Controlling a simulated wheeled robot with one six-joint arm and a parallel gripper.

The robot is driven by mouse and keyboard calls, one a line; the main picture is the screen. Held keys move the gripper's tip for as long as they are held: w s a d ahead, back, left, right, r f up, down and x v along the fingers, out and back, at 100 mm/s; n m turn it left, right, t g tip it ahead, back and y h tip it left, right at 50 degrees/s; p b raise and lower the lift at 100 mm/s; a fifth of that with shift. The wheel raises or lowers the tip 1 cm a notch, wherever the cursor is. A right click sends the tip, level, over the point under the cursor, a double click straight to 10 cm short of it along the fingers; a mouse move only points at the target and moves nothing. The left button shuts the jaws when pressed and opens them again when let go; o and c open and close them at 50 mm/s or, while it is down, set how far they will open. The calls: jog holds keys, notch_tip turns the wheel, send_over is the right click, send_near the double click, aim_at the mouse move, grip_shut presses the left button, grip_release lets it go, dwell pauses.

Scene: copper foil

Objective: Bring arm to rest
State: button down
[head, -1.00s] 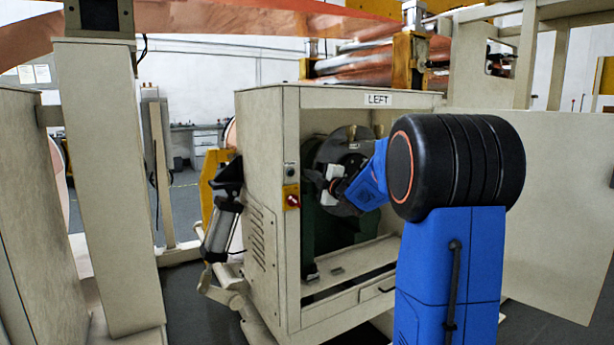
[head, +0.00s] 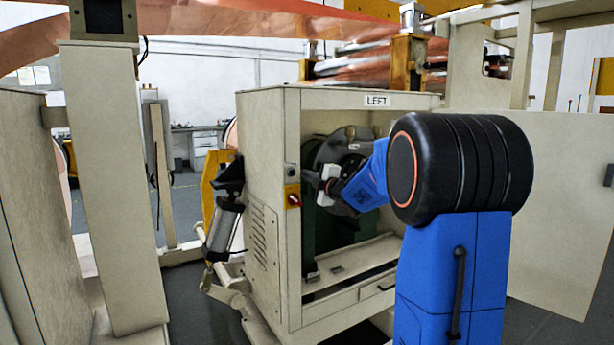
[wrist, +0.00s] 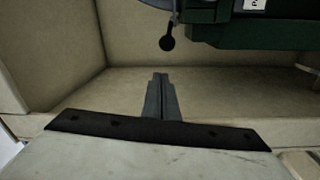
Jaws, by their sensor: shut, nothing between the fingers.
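My gripper (wrist: 160,78) shows in the wrist view as two dark grey fingers pressed together, with nothing between them. My blue and black arm stands at the right in the head view, bent towards the open front of the cabinet marked LEFT (head: 259,130). The white end of my wrist shows in front of the dark round machinery (head: 352,143) inside it. The fingertips are hard to make out in the head view. In the wrist view the fingers point over the beige cabinet interior (wrist: 225,92) and appear clear of its surfaces.
A red switch on a yellow plate (head: 293,196) is on the cabinet's front post. The open door (head: 560,190) spreads to the right behind my arm. Green machinery (wrist: 262,33) and a small dark ball-ended lever (wrist: 167,42) show ahead of the fingers. Copper foil (head: 220,27) runs overhead.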

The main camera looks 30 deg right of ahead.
jog(key=s+a+f+m+g+h, duration=0.1)
jog(key=s+a+m+h, duration=0.15)
jog(key=s, duration=0.35)
jog(key=s+a+f+m+g+h, duration=0.1)
jog(key=s+m+h, duration=0.15)
jog(key=s, duration=0.45)
jog(key=s+a+f+m+g+y, duration=0.1)
jog(key=s+a+f+m+g, duration=0.3)
jog(key=s, duration=0.8)
jog(key=s+a+f+m+g+y, duration=0.1)
jog(key=s+a+f+m+g, duration=0.2)
jog(key=s+a+f, duration=0.6)
jog(key=s+a+f+m+g+y, duration=0.2)
jog(key=s+a+f+m+g, duration=0.2)
jog(key=s+f, duration=0.5)
jog(key=s+a+g, duration=0.1)
jog(key=s+a, duration=0.1)
jog(key=s, duration=0.5)
jog(key=shift+s+a+m, duration=0.15)
jog(key=shift+s+m, duration=0.1)
jog(key=shift+m, duration=0.05)
